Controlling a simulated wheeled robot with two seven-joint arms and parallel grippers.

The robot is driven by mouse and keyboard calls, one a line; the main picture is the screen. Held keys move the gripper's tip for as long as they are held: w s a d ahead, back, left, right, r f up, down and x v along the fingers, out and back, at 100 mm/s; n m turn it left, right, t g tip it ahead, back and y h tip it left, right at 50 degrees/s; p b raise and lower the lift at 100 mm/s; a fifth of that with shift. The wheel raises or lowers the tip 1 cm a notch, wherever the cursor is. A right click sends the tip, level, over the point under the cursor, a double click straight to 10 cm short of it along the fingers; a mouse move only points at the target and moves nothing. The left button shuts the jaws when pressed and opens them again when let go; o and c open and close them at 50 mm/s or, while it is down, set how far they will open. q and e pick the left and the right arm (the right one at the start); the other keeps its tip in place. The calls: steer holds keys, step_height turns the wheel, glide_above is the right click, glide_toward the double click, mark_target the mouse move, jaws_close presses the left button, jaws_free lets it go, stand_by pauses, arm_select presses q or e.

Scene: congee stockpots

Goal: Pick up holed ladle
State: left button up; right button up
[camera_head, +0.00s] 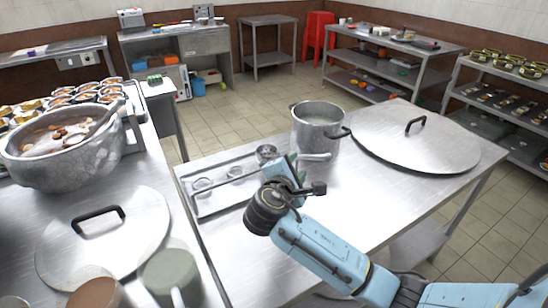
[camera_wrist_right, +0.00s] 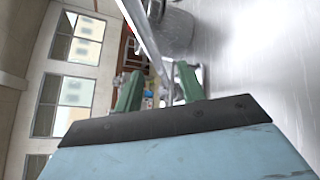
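A dark metal ladle-like cup (camera_head: 267,153) sits at the far right end of the shallow metal tray (camera_head: 215,207) on the right table. I cannot make out holes in it. A pale rod-like piece (camera_head: 316,157) shows just right of my gripper; I cannot tell whether it is a ladle handle. My right gripper (camera_head: 293,162) is low at the tray's right end, close to the cup, and partly hidden by its own wrist. In the right wrist view its two green fingers (camera_wrist_right: 160,87) stand apart with no clearly held thing between them. My left gripper is not in view.
A steel stockpot (camera_head: 318,132) stands just behind my right gripper, beside a large lid (camera_head: 416,140). Two small round dishes lie in the tray. The left table holds a big full pot (camera_head: 65,165) and another lid (camera_head: 105,240). The right table's front is clear.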

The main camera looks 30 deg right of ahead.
mark_target(300, 159)
steer(key=b+x, duration=0.1)
steer(key=x, duration=0.4)
steer(key=shift+a+r, duration=0.1)
steer(key=shift+r, duration=0.05)
steer(key=shift+w+d, duration=0.3)
steer(key=shift+d, duration=0.05)
steer(key=c, duration=0.4)
jaws_close()
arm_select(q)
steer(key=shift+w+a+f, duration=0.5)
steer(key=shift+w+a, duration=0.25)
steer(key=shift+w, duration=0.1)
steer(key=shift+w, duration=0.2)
